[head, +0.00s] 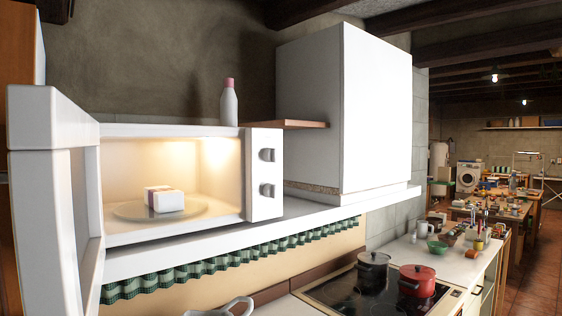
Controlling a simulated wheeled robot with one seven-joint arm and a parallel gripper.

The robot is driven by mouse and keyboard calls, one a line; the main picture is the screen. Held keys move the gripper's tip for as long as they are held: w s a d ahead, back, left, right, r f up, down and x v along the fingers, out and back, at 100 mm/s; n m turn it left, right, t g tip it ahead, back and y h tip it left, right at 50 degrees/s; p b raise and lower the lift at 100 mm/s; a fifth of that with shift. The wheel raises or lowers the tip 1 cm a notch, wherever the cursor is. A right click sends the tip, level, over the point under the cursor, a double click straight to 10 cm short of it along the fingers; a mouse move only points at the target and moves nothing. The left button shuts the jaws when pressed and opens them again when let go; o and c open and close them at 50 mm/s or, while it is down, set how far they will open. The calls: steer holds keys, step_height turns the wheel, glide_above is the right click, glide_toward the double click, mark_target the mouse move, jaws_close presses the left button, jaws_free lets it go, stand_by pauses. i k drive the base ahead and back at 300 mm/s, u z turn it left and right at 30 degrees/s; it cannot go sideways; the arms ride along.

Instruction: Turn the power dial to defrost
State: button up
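A white microwave (172,131) stands on a white shelf with its door (50,190) swung open on the left. Its control panel (265,206) on the right side has two grey dials, an upper dial (267,155) and a lower dial (266,190). Their markings are too small to read, so I cannot tell which is the power dial or where either points. Inside the lit cavity a small white block with a dark band (164,199) sits on the round glass plate (130,211). My gripper is not visible in the head view.
A white bottle with a pink cap (229,105) stands behind the microwave's top. A white cabinet (375,110) is to the right. Below are a black pot (373,272) and a red pot (417,282) on the hob. A pale grey curved thing (222,308) is cut off at the bottom edge.

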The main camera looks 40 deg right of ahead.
mark_target(269, 155)
steer(key=k, duration=0.95)
steer(key=z, duration=1.95)
steer(key=i, duration=1.05)
steer(key=u, duration=1.9)
